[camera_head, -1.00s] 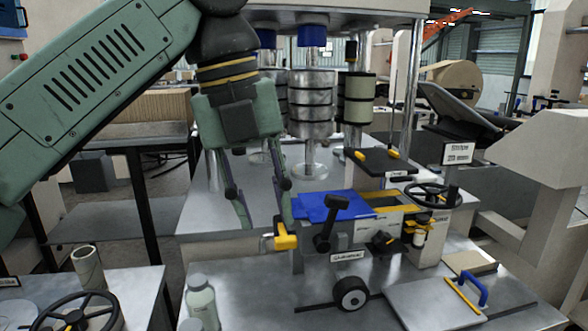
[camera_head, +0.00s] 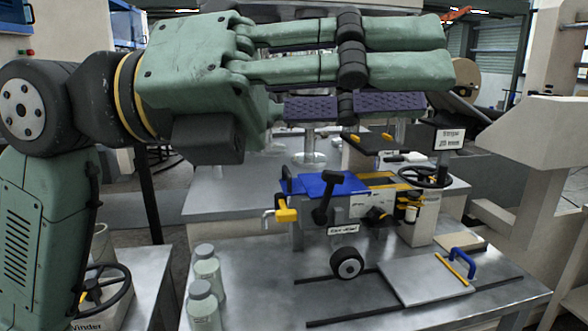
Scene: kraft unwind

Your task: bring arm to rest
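My gripper (camera_head: 435,84) is at the top of the view, its green fingers stretched out level to the right. Purple pads show just below the two upper fingers, with a small gap between. The gripper looks open and nothing is seen in it. It is in front of the machine's upper part and hides most of the metal rollers there. The wrist and arm come up from the left edge.
Below the gripper, a bench unit with a blue plate (camera_head: 330,184) stands on the metal table (camera_head: 265,268). Two capped bottles (camera_head: 206,266) stand at the table's front left. A handwheel (camera_head: 104,290) is at lower left. A board with a blue handle (camera_head: 461,262) lies at the right.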

